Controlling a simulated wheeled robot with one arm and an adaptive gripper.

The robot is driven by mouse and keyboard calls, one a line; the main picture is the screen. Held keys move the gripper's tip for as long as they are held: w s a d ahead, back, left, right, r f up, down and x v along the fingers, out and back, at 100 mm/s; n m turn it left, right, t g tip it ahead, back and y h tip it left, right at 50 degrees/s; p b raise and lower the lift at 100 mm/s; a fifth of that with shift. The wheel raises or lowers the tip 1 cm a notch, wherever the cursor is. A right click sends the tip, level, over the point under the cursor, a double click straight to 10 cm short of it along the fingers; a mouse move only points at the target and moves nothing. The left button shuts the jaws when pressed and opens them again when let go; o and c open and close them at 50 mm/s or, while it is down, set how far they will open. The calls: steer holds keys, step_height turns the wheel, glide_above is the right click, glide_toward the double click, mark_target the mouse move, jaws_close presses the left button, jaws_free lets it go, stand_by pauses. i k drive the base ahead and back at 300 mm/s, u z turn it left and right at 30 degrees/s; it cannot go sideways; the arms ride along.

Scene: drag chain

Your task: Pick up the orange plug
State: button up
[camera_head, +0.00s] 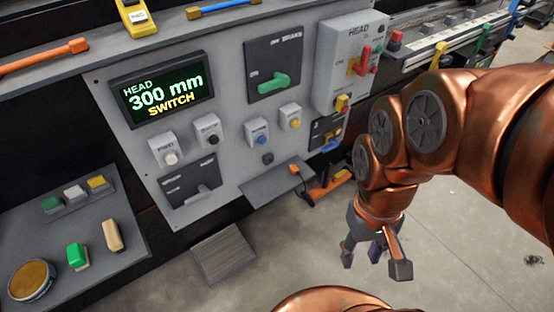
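A small orange piece (295,169), which looks like the orange plug, shows at the right end of a grey ledge below the control panel. It is too small to tell how it is seated. A larger orange and black item (328,186) is just right of it and lower, partly in shadow. My gripper (375,262) hangs to the right of and below both, pointing down over the floor. Its fingers are spread apart, and it touches neither orange item. A small purple patch shows between the fingers; I cannot tell what it is.
The grey control panel (225,110) has a display, knobs and a green lever. The grey ledge (262,186) juts out below it. A side shelf (125,235) with green and tan blocks is at the left. The concrete floor (460,250) around my gripper looks clear.

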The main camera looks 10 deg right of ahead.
mark_target(294, 170)
steer(key=k, duration=0.5)
steer(key=u, duration=1.85)
steer(key=i, duration=1.3)
steer(key=z, duration=2)
